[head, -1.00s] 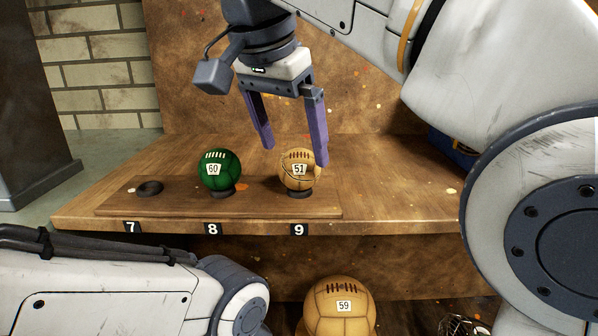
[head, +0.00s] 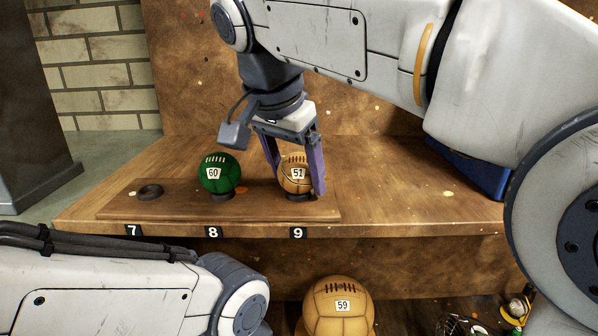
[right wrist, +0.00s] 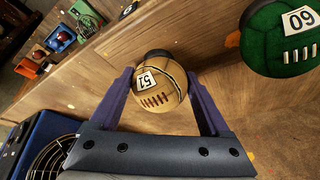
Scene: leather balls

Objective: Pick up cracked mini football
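The cracked mini football, a tan ball with a dark crack line and label 51 (head: 295,175), sits on a dark ring at position 9 on the wooden shelf. It also shows in the right wrist view (right wrist: 158,88). My right gripper (head: 297,182) is open, pointing down, with its purple fingers on either side of the ball. In the right wrist view the fingers (right wrist: 160,92) flank the ball, with a small gap visible on the right side. My left arm lies at the lower left of the head view; its gripper is not in view.
A green ball labelled 60 (head: 218,173) sits at position 8, close beside the tan ball. The ring (head: 150,191) at position 7 is empty. A larger tan ball labelled 59 (head: 338,308) is below the shelf. A blue container (head: 470,168) stands at the right.

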